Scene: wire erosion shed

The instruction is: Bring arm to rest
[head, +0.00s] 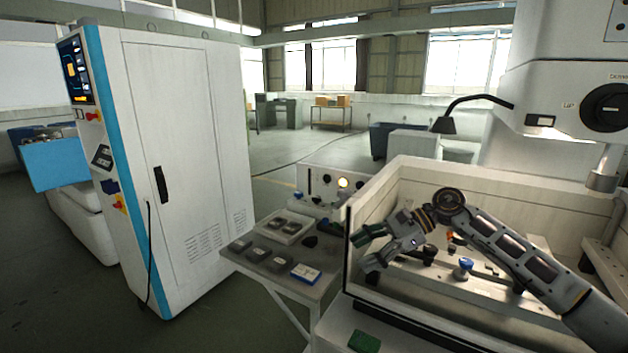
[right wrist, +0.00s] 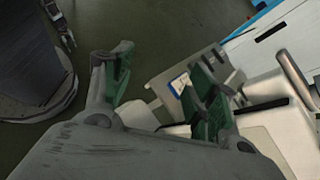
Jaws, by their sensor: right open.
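My right arm comes in from the right in the head view and reaches over the machine's open tank. My right gripper (head: 370,248) is at the left side of the tank, pointing left towards the small side table. Its two green-padded fingers are spread apart with nothing between them. In the right wrist view the open fingers of the gripper (right wrist: 160,85) show with dark floor between and beyond them. My left gripper is not in either view.
The white machine tank (head: 480,170) has walls around my right arm; a blue-topped knob (head: 466,264) stands inside. A side table (head: 262,265) holds several small parts and a tray (head: 284,228). A tall white cabinet (head: 190,130) stands left. Floor is open behind.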

